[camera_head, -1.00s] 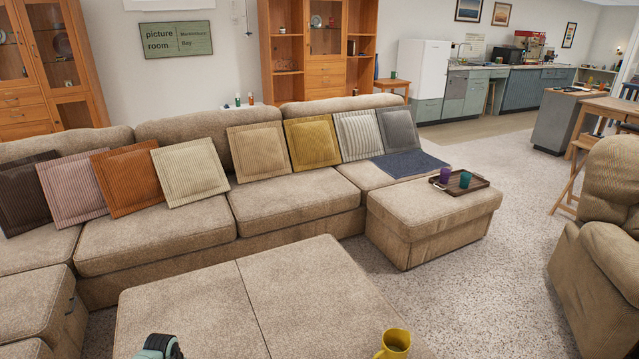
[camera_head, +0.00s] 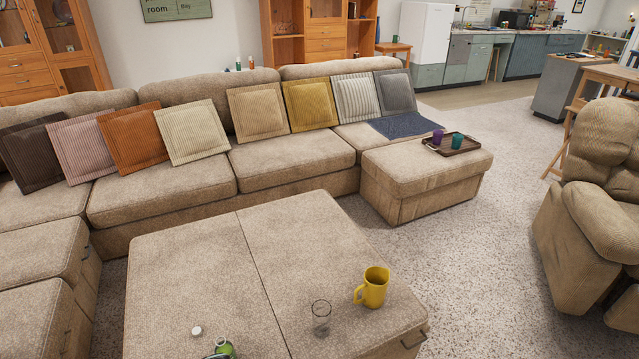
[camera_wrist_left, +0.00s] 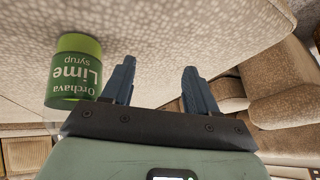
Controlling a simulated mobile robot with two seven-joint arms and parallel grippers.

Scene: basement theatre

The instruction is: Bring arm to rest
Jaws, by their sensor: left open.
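My left gripper (camera_wrist_left: 160,85) is open in the left wrist view, with nothing between its two dark fingers. A green container labelled Orchava Lime syrup (camera_wrist_left: 74,72) appears upside down in that view, left of the fingers. It appears close to the left finger; I cannot tell whether they touch. In the head view a green object (camera_head: 224,348), probably this container, is cut by the bottom edge. My left gripper is not clearly seen there. My right gripper is in neither view.
The beige ottoman (camera_head: 190,270) fills the lower middle. On it are a yellow mug (camera_head: 372,288), a clear glass (camera_head: 321,318) and a small white round object (camera_head: 197,331). Behind is a sectional sofa (camera_head: 165,195) with several cushions; a tray (camera_head: 455,149) with two cups is on its right end.

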